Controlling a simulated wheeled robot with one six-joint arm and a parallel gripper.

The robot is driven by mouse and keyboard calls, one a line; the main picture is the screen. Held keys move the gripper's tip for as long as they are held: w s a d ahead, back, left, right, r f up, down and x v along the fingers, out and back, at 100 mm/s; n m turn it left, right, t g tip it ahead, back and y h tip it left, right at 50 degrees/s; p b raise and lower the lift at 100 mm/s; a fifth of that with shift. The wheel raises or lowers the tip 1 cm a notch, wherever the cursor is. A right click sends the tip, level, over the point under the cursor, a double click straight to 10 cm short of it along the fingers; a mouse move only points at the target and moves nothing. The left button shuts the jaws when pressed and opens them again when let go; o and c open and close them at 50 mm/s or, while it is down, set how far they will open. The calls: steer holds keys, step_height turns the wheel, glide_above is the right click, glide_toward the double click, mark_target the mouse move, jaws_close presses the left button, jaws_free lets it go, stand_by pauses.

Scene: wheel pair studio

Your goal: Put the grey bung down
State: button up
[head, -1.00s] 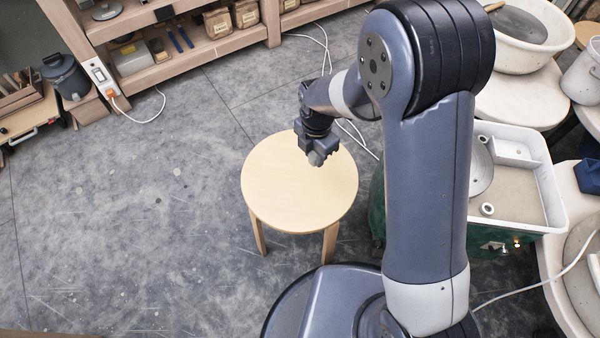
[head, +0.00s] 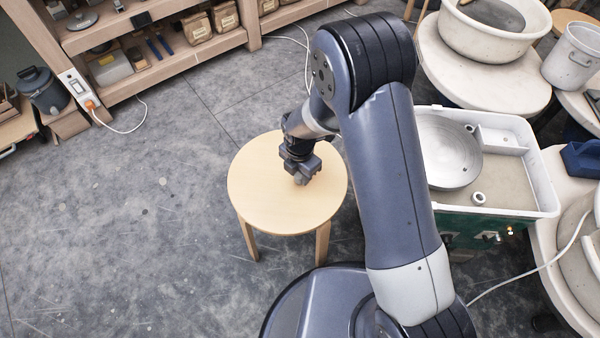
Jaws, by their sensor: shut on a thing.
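The grey bung (head: 300,179) is a small grey piece at the tips of my gripper (head: 300,174), mostly covered by the jaws. My gripper is shut on it and points down over the round wooden stool (head: 262,205). The bung is over the stool's top, right of its middle; I cannot tell whether it touches the wood.
The rest of the stool top is bare. A white wheel tray (head: 536,180) with a grey wheel head (head: 445,150) stands to the right. Wooden shelves (head: 190,55) stand at the back. The floor to the left is clear.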

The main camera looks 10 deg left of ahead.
steer(key=shift+f, duration=0.15)
steer(key=o, duration=1.1)
step_height(320, 180, up, 12)
steer(key=p, duration=0.2)
steer(key=shift+p, duration=0.3)
